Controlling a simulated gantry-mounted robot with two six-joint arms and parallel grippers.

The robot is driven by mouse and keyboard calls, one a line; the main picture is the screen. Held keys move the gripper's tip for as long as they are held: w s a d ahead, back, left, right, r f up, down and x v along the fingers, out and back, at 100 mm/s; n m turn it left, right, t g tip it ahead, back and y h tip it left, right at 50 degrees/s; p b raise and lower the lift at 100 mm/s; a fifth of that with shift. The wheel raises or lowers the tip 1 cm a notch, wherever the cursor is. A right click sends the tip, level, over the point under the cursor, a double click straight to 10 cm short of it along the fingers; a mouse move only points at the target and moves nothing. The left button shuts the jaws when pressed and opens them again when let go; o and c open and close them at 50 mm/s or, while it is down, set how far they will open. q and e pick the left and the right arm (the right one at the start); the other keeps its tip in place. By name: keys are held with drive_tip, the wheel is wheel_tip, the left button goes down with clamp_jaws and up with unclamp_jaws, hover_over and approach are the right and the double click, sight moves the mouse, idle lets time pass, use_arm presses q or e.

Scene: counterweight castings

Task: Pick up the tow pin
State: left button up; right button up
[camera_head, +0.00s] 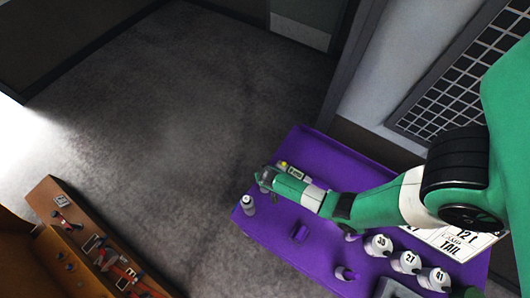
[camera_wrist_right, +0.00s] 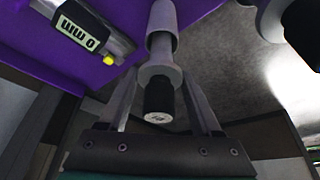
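In the right wrist view, a light grey pin-shaped piece (camera_wrist_right: 161,50) with a collar, a wider flange and a black end lies between the two fingers of my right gripper (camera_wrist_right: 160,85). I take it for the tow pin. The fingertips sit close on both sides of its flange; whether they press on it I cannot tell. In the head view my right gripper (camera_head: 264,178) is over the far left part of the purple table (camera_head: 325,165), and the arm largely hides the piece there. My left gripper is not in view.
A grey cylinder labelled "0 min" with a yellow tip (camera_wrist_right: 85,28) lies beside the gripper. Another grey, black-ended piece (camera_head: 248,205) stands near the table's left edge. Several white numbered weights (camera_head: 405,262) stand at the right front. A wooden tool cabinet (camera_head: 45,192) is at lower left.

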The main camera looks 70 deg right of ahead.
clamp_jaws()
drive_tip(key=shift+r, duration=0.1)
drive_tip(key=shift+w+r, duration=0.1)
drive_tip(key=shift+r, duration=0.7)
wheel_tip(320, 180, up, 16)
drive_tip(key=shift+r, duration=0.2)
